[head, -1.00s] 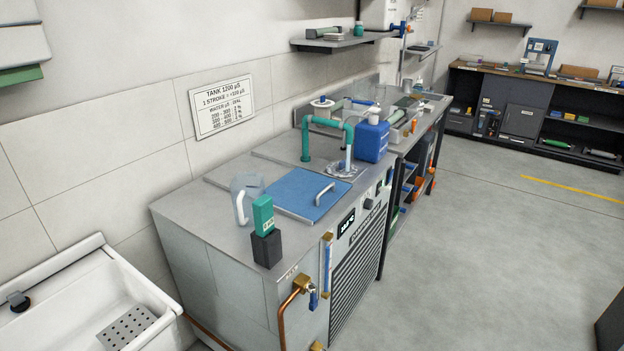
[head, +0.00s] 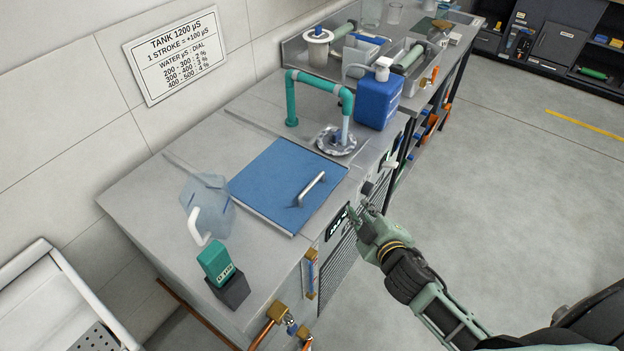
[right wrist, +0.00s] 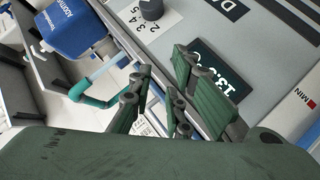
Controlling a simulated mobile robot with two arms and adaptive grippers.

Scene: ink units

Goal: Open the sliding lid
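The sliding lid (head: 275,178) is a flat blue panel on the steel tank unit's top (head: 165,190). It lies flat, and no opening shows beside it. A pale bar handle (head: 312,188) stands near its right edge. My right gripper (head: 353,213) is to the right of the lid, by the unit's front edge near the display, apart from the handle. In the right wrist view, the right gripper's green fingers (right wrist: 158,92) are spread with nothing between them. The lid cannot be made out there. My left gripper is not in view.
The front panel has a display (right wrist: 215,80) and a knob (right wrist: 151,9).

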